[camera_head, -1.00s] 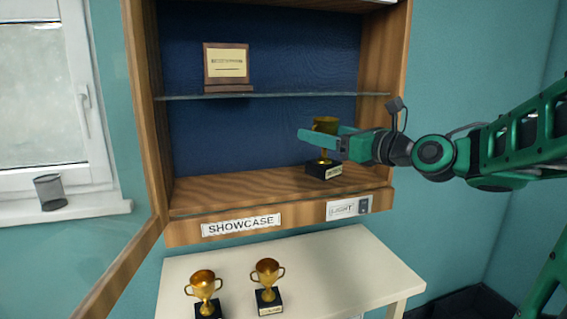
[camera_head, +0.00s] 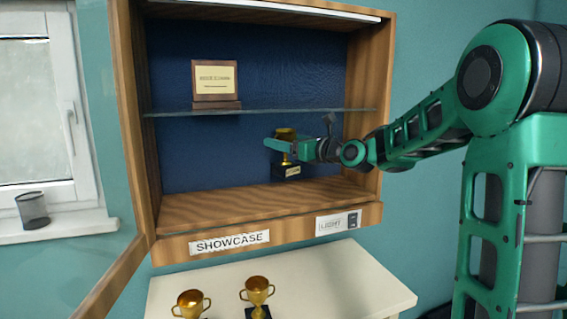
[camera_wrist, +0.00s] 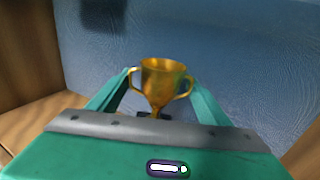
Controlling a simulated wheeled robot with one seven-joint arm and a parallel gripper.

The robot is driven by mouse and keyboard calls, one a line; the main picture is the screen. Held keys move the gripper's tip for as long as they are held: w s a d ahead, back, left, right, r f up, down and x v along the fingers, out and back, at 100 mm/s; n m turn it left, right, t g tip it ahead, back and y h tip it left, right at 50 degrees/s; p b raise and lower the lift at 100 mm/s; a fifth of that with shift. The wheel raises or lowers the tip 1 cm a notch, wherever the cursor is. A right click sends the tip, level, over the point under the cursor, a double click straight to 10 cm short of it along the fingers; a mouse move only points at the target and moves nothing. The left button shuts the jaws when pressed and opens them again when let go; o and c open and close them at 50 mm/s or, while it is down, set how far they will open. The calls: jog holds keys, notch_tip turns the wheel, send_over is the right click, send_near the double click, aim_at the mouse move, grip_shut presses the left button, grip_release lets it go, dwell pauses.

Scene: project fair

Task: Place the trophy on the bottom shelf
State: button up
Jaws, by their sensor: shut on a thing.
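A gold trophy (camera_head: 285,137) with a dark square base is upright inside the showcase, between my gripper's fingers. My gripper (camera_head: 284,145) is shut on the trophy, reaching in from the right below the glass shelf. In the wrist view the gold cup (camera_wrist: 160,80) stands between the two green fingers, with the blue back wall behind it. The bottom shelf (camera_head: 220,204) is bare wood. The trophy's base appears toward the back of the cabinet, seemingly a little above this shelf; contact cannot be told for sure.
A plaque (camera_head: 215,83) stands on the glass shelf (camera_head: 300,110) above. The glass door (camera_head: 95,285) is open at the left. Two more gold trophies (camera_head: 190,303) (camera_head: 257,290) stand on the white table (camera_head: 350,282) below. The bottom shelf's left part is free.

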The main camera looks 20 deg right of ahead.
aim_at(286, 159)
jog(key=shift+f, duration=2.4)
jog(key=shift+w+f, duration=0.2)
jog(key=shift+f, duration=0.25)
jog(key=o, duration=1.8)
jog(key=shift+c, duration=0.2)
jog(key=shift+s, duration=0.1)
jog(key=v, duration=1.2)
